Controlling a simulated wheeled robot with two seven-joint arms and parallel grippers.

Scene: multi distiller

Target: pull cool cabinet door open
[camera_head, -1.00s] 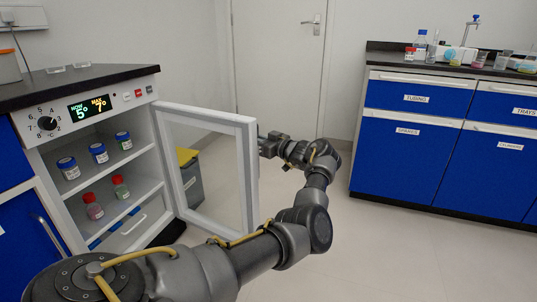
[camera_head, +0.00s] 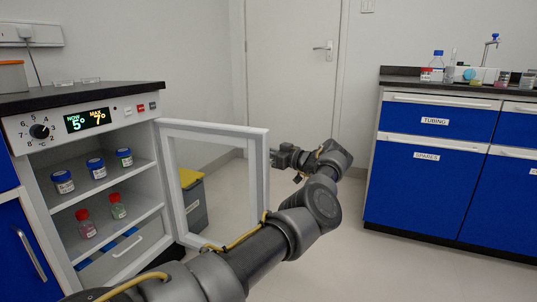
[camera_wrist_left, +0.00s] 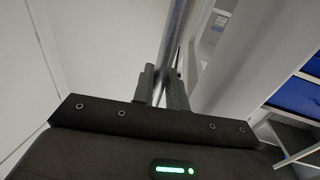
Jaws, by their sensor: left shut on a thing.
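The cool cabinet (camera_head: 145,141) stands at the left in the head view, with its interior exposed. Its glass door with a white frame (camera_head: 258,172) is swung wide open, out to the right of the cabinet. My left arm reaches past the door's free edge. My left gripper (camera_head: 279,157) is on the outer side of the door, its fingertips partly hidden by the frame. In the left wrist view, the gripper (camera_wrist_left: 161,84) is shut on the door's round metal handle (camera_wrist_left: 177,38). My right gripper is not in view.
Several small bottles stand on the cabinet shelves. A grey bin with a yellow lid (camera_head: 190,181) stands behind the door glass. Blue drawers under a black worktop (camera_head: 425,160) are at the right. Open floor (camera_head: 370,265) lies between them.

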